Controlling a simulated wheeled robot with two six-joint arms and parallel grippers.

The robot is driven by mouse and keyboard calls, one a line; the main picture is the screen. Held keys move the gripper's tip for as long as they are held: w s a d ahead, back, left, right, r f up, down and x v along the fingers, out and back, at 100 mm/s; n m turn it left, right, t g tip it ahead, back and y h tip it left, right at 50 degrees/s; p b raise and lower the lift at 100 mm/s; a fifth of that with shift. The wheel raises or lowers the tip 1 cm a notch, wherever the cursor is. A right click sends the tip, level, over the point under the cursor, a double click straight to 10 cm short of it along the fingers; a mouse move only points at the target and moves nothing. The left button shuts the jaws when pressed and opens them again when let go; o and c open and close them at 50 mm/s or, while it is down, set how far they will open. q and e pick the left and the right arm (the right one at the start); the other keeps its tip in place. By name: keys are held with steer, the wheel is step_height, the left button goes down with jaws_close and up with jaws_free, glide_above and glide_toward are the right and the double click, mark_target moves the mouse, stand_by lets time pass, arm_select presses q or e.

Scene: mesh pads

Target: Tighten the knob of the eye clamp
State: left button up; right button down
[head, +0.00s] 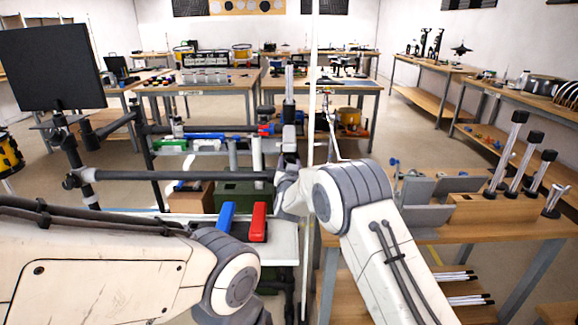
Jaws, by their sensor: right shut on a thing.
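A small blue and red fitting (265,129) shows on the dark rod just left of the right gripper. My left arm crosses the lower left, and its gripper is out of view.
A thin white pole (313,60) stands just right of the right gripper. A black-framed rack with a monitor (50,67) is at left. A blue block (226,217) and a red block (258,222) sit on a white shelf. A wooden bench (470,230) with upright rods is at right.

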steer(key=m+b, duration=0.2)
steer(key=b, duration=0.1)
steer(key=m+b, duration=0.2)
steer(key=b, duration=0.1)
steer(key=m+b, duration=0.2)
steer(key=m, duration=0.1)
steer(key=shift+f+b, duration=0.3)
steer(key=shift+b, duration=0.1)
steer(key=shift+r+m+b, duration=0.15)
steer(key=shift+m+b, duration=0.95)
steer(key=shift+b, duration=0.05)
steer(key=shift+c, duration=1.5)
jaws_free()
steer(key=shift+d+r, duration=0.1)
steer(key=shift+r, duration=0.1)
